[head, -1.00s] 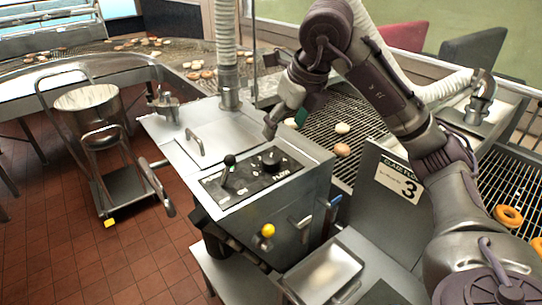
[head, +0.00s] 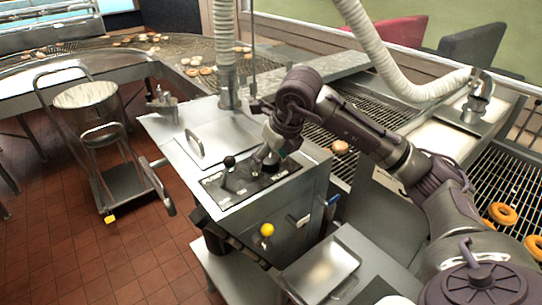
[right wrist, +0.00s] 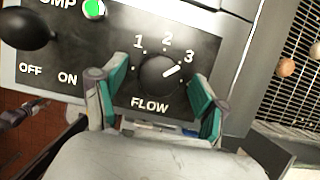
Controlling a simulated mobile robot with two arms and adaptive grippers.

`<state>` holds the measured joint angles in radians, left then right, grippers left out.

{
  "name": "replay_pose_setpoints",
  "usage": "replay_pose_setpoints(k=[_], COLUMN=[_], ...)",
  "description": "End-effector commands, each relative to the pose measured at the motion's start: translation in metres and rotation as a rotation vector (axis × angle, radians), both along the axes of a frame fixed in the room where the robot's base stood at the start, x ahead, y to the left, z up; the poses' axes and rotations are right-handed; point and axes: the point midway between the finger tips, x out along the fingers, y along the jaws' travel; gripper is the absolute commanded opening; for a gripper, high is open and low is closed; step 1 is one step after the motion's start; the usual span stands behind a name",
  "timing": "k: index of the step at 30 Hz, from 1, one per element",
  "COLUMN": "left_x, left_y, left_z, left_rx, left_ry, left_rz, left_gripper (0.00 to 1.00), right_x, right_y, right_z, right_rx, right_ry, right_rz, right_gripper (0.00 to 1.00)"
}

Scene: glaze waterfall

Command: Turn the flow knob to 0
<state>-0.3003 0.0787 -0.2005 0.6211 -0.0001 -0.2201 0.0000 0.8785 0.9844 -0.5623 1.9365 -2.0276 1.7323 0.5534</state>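The flow knob (right wrist: 158,76) is a round black dial on a dark control panel (right wrist: 60,62) in the right wrist view. Its white pointer mark is toward the 3. The labels 1, 2 and 3 arc above it and FLOW is below; no 0 shows. My right gripper (right wrist: 155,98) is open, with one green-padded finger on each side of the knob. I see gaps between the pads and the knob. In the head view my right gripper (head: 262,160) is down at the panel and hides the knob. My left gripper is not in view.
A black ball-topped pump lever (head: 229,162) stands left of the knob, with a lit green lamp (right wrist: 93,9) near it. A yellow knob (head: 267,230) is on the machine's front. Conveyor mesh with donuts (head: 503,213) lies to the right. A cart with a pot (head: 88,97) stands left.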

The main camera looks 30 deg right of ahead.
Motion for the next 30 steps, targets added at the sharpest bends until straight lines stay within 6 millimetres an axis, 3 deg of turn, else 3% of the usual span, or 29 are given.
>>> replay_pose_setpoints(k=[1, 10, 20, 30], left_x=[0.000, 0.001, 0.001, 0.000], left_y=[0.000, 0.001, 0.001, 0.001], left_z=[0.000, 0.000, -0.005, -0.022], left_rx=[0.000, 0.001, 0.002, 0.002], left_ry=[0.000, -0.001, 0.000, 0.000], left_rz=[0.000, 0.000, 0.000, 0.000], left_gripper=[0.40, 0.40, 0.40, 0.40], right_x=[0.000, 0.000, 0.000, 0.001], right_y=[0.000, 0.000, -0.001, -0.003], right_z=[0.000, 0.000, 0.000, -0.001], right_rx=[0.000, 0.000, 0.001, 0.001], right_ry=[0.000, 0.000, -0.002, -0.003], right_rz=[0.000, 0.000, 0.048, 0.285], right_gripper=[0.62, 0.13, 0.13, 0.13])
